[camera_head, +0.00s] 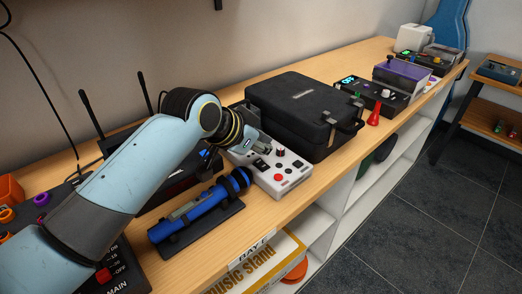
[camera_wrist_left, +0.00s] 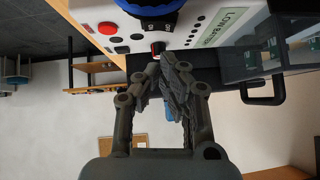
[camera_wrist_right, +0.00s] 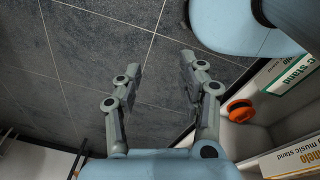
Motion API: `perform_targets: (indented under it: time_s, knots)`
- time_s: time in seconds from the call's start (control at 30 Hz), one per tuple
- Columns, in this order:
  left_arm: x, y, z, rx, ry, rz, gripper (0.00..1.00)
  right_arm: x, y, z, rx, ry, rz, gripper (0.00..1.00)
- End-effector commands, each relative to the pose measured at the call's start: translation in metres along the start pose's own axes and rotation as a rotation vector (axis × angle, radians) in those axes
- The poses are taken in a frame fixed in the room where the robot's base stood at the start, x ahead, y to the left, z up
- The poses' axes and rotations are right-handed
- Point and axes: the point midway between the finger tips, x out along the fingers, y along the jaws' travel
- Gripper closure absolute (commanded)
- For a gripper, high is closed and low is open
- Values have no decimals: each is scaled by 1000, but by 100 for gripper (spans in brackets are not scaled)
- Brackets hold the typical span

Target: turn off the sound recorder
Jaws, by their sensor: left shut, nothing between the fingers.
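A white control box (camera_head: 284,178) stands on the bench below my left gripper; I take it to be the sound recorder, though no name on it is readable. It has a red round button (camera_head: 278,177), small black controls and a red-marked knob (camera_head: 281,152). In the left wrist view its white panel (camera_wrist_left: 185,40) shows the red button (camera_wrist_left: 107,28), the red-marked knob (camera_wrist_left: 158,48) and a large blue part. My left gripper (camera_head: 262,149) is shut and empty, its tips (camera_wrist_left: 168,66) close to that knob; contact is unclear. My right gripper (camera_wrist_right: 160,66) is open and empty above the floor.
A black case (camera_head: 305,108) stands just behind the box. A blue cylinder on a black stand (camera_head: 200,214) lies to the left. Other instruments (camera_head: 378,96) stand farther right along the bench. A shelf with a music stand box (camera_head: 258,266) is below.

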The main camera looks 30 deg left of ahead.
Motion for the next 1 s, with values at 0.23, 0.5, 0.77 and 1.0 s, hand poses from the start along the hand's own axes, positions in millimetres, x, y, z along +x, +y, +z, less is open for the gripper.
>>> perform_targets:
  time_s: [0.23, 0.5, 0.77, 1.0]
  knots:
    - [14, 0, 15, 0, 1, -2, 100, -2, -10, -9, 6, 13, -12, 60]
    - [16, 0, 16, 0, 2, -2, 100, -2, -13, -2, 7, 3, -15, 60]
    - [19, -4, 20, -55, -1, 57, 100, -6, -7, 0, 3, -1, -8, 60]
    - [22, -9, 24, -99, -2, 97, 100, -15, -3, -1, 2, 0, -5, 60]
